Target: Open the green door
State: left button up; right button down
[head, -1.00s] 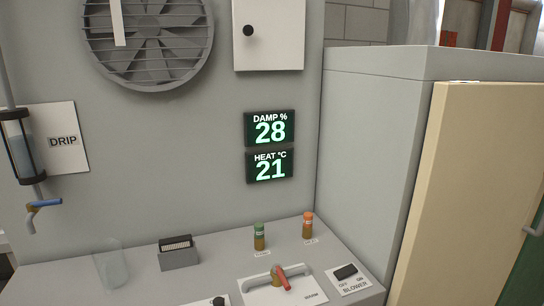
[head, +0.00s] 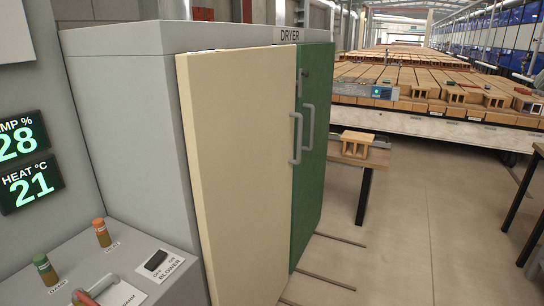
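The green door (head: 312,170) is the right-hand door on the front of the grey cabinet labelled DRYER (head: 125,110). It looks closed, beside a cream door (head: 240,165) to its left. Two grey bar handles stand close together near where the doors meet: one on the cream door's edge (head: 297,138) and one on the green door (head: 309,128). Neither of my grippers shows in the head view.
A control panel with a blower switch (head: 157,262) and green (head: 45,268) and orange (head: 102,232) knobs is at lower left. A small table with a hollow brick (head: 357,144) stands beyond the green door. The floor (head: 390,250) in front is largely clear. Brick rows (head: 430,85) lie behind.

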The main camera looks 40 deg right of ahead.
aim_at(314, 104)
jog(key=z, duration=1.75)
jog(key=i+l+u, duration=0.1)
jog(key=i, duration=0.35)
jog(key=i+l+u, duration=0.1)
jog(key=i+l, duration=0.15)
jog(key=i, duration=0.15)
